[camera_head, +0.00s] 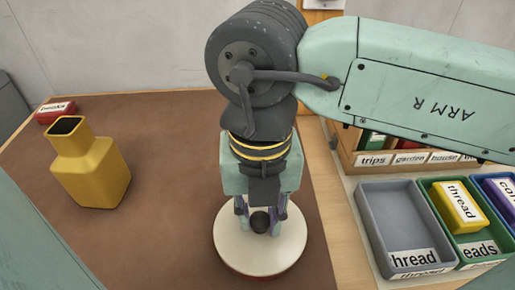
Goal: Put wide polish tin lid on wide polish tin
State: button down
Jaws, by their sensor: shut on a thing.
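My gripper (262,216) points down and is shut on the dark round knob (261,222) of the wide polish tin lid (240,250). The lid is a broad, round, cream disc. A reddish rim (262,276) shows under its front edge. I cannot tell whether this is the wide polish tin under the lid or the lid's own side, nor whether the lid is seated. The gripper hides the back part of the lid.
A yellow square-bodied bottle (90,175) stands on the brown mat (170,140) at left, near a small red labelled box (55,112). At right are a grey tray (388,215), a green tray (445,192) holding a yellow box, and a wooden file rack (345,155).

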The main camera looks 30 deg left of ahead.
jog(key=c, duration=1.3)
grip_release()
jog(key=shift+r, duration=0.15)
jog(key=shift+r+p, duration=2.95)
jog(key=shift+r, duration=0.95)
notch_tip(320, 180, up, 12)
